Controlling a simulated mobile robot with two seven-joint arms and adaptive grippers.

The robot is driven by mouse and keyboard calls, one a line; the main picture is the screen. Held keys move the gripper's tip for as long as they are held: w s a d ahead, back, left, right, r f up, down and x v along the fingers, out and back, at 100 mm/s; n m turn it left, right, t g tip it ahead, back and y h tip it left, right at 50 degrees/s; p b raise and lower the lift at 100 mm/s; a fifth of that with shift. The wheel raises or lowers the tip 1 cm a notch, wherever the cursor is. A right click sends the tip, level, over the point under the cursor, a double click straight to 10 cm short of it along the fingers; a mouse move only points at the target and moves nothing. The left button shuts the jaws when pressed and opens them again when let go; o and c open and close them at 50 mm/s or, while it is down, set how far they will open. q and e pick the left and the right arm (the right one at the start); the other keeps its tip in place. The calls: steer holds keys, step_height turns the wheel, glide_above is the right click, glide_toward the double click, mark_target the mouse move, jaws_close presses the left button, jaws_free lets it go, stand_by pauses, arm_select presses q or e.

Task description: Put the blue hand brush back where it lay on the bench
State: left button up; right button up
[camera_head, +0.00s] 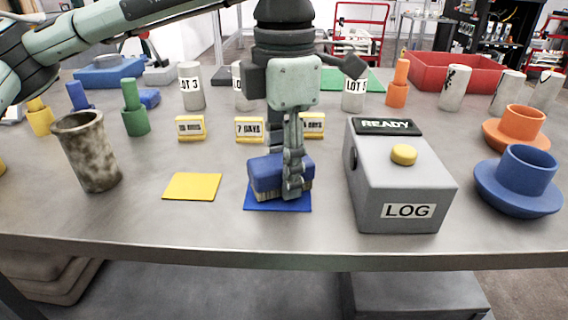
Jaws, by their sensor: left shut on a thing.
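The blue hand brush (265,175) is a blue block with pale bristles below. It is at a blue square mat (262,205) near the front middle of the grey bench (130,215). My left gripper (292,188) points down in front of the brush and is shut on it. The fingers hide the brush's right part. I cannot tell whether the bristles touch the mat or hang just above it. My right gripper is not in view.
A grey LOG box (407,205) with a yellow button stands close to the right. A yellow mat (192,187) lies bare to the left, beside a mottled cup (88,155). Yellow day-label blocks (250,130) and LOT cylinders (192,88) stand behind. Blue (520,180) and orange flanged parts are at right.

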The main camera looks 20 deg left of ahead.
arm_select(q)
steer(key=shift+f, duration=0.15)
steer(key=o, duration=0.9)
steer(key=shift+o, duration=1)
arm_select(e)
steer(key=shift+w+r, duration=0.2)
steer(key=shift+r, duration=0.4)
arm_select(q)
step_height(320, 180, up, 2)
steer(key=shift+r, duration=0.1)
step_height(320, 180, up, 10)
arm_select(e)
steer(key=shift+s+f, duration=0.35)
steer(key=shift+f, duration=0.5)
